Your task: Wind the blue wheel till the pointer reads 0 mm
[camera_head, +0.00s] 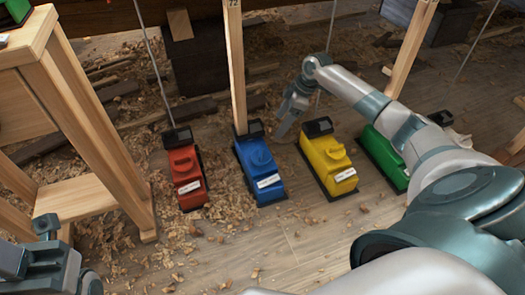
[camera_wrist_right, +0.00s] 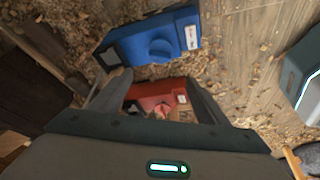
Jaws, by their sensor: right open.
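The blue unit (camera_head: 263,187) stands on the floor in the head view, between a red and a yellow one. Its round blue wheel (camera_head: 257,158) is on top and also shows in the right wrist view (camera_wrist_right: 160,49). A white label is on the unit, its writing too small to read. No pointer or mm scale can be made out. My right gripper (camera_head: 283,117) is open and empty, above and to the right of the blue unit in the head view, apart from the wheel. My left gripper (camera_head: 47,228) is at the lower left edge, partly cut off.
A red unit (camera_head: 186,178), a yellow unit (camera_head: 328,163) and a green unit (camera_head: 383,158) stand in the same row. A wooden post (camera_head: 235,70) rises behind the blue unit. A wooden stand (camera_head: 90,120) is at left.

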